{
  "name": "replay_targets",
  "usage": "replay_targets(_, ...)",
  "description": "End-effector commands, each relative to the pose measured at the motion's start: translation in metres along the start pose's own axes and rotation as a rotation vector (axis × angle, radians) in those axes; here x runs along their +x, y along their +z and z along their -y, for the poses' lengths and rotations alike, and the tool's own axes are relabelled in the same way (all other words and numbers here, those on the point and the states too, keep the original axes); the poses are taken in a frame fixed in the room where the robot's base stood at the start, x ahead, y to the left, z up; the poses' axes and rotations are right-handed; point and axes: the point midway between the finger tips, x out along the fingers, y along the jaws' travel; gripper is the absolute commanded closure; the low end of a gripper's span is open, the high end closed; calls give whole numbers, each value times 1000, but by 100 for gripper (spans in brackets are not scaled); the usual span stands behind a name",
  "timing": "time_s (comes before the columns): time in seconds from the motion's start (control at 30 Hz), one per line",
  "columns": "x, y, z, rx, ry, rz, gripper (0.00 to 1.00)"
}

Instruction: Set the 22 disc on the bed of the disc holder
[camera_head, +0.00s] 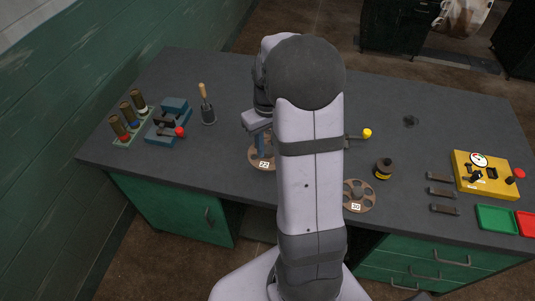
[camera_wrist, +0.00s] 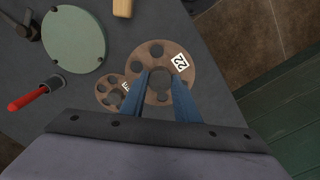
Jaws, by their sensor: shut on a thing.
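The 22 disc (camera_head: 256,162) is a brown round plate with holes and a white label, at the front of the bench left of my arm. In the wrist view the 22 disc (camera_wrist: 187,84) lies between the blue fingers of my gripper (camera_wrist: 161,80), shut on its middle. The gripper (camera_head: 261,146) shows partly behind my arm in the head view. I cannot tell if the disc touches the bench. A pale green round plate (camera_wrist: 75,40) with dark clamps beside it, possibly the holder's bed, is at upper left in the wrist view. My arm hides mid-bench in the head view.
A smaller brown disc (camera_wrist: 103,88) sits beside the 22 disc. The 30 disc (camera_head: 358,188) lies right of my arm. A red handle (camera_wrist: 35,95) shows at left.

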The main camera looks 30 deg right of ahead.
Motion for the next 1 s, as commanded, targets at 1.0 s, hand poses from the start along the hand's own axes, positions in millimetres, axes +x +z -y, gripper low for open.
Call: replay_targets(1.0,15,66,-155,339,1,-2,100)
